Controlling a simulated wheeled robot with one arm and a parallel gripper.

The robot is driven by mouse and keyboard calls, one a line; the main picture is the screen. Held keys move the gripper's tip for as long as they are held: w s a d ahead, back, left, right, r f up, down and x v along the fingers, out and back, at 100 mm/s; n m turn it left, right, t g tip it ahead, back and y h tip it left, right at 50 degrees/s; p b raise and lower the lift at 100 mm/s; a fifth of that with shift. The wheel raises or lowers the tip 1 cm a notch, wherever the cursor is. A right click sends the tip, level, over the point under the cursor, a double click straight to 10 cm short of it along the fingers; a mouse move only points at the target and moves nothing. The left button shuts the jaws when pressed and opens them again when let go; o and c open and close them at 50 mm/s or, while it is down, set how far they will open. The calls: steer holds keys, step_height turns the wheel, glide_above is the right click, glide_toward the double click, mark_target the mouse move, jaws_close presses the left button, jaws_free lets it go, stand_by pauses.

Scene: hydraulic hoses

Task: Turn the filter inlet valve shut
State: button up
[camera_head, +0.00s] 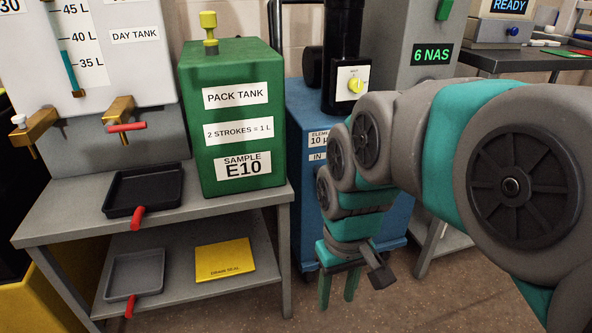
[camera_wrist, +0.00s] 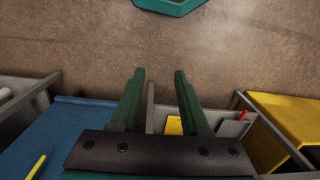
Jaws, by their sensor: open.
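I cannot make out the inlet valve in the head view; my arm covers much of the front. In the wrist view, a yellow bar (camera_wrist: 37,167) lies over the blue top (camera_wrist: 45,140); I cannot tell if it is a valve handle. My gripper (camera_head: 337,288) points down, open and empty, before the unit; its fingers also show in the wrist view (camera_wrist: 159,78).
A green pack tank (camera_head: 232,160) and black tray (camera_head: 122,193) with a red handle stand on the grey bench (camera_head: 60,220). Below lie a grey tray (camera_head: 130,278) and yellow card (camera_head: 226,262). A grey column (camera_head: 410,40) stands behind my arm. Floor (camera_head: 400,300) is clear.

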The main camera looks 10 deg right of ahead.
steer(key=w+d+n+t+b, duration=0.1)
steer(key=w+d+t+b, duration=0.2)
steer(key=w, duration=1.4)
steer(key=w+d+n+t+b, duration=0.1)
steer(key=w+d+b, duration=0.3)
steer(key=w, duration=1.4)
steer(key=shift+t+y, duration=0.3)
steer(key=shift+y, duration=0.1)
steer(key=shift+d+p+x, duration=0.15)
steer(key=shift+d+x, duration=0.05)
steer(key=shift+x, duration=1.05)
steer(key=shift+d+p+x, duration=0.1)
steer(key=shift+d+x, duration=0.1)
steer(key=shift+x, duration=1.05)
steer(key=shift+d+p+x, duration=0.15)
steer(key=shift+d+x, duration=0.05)
steer(key=shift+x, duration=1)
steer(key=shift+s+f, duration=0.15)
steer(key=shift+c, duration=0.2)
jaws_close()
